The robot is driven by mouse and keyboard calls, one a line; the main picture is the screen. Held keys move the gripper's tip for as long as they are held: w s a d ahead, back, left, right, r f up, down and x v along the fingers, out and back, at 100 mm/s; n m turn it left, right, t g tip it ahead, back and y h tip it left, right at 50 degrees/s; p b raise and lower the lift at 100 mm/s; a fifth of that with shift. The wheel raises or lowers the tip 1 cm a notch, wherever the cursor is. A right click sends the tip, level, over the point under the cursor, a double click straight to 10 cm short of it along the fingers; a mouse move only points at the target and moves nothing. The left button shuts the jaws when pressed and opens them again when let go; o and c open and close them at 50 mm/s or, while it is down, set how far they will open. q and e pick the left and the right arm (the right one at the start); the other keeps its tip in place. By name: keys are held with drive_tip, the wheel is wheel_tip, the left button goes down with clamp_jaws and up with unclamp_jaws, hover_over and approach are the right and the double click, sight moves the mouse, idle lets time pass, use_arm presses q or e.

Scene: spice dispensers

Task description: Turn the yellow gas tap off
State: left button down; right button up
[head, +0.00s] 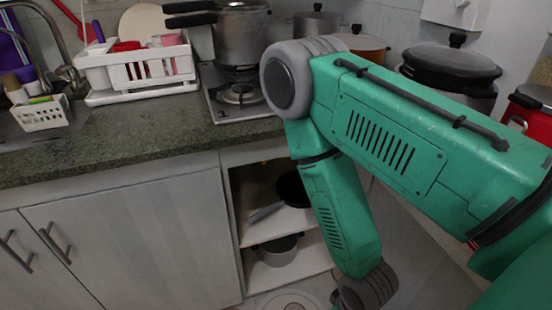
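I cannot make out a yellow gas tap in the head view. The open shelf unit (233,205) under the counter shows, but its right side and part of its top are behind my green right arm. My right arm comes in from the right, bends at a grey joint over the front of the stove, and runs down to the bottom edge. Its gripper is out of the picture below. My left arm and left gripper are not in view.
A stove (226,108) with a pressure cooker (241,35) sits on the granite counter (150,146). A white dish rack (140,68) stands left of it. The shelves hold a black pan (291,189) and a grey pot (278,250). Closed cabinet doors (130,230) are at left.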

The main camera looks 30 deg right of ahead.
clamp_jaws()
idle(1.1)
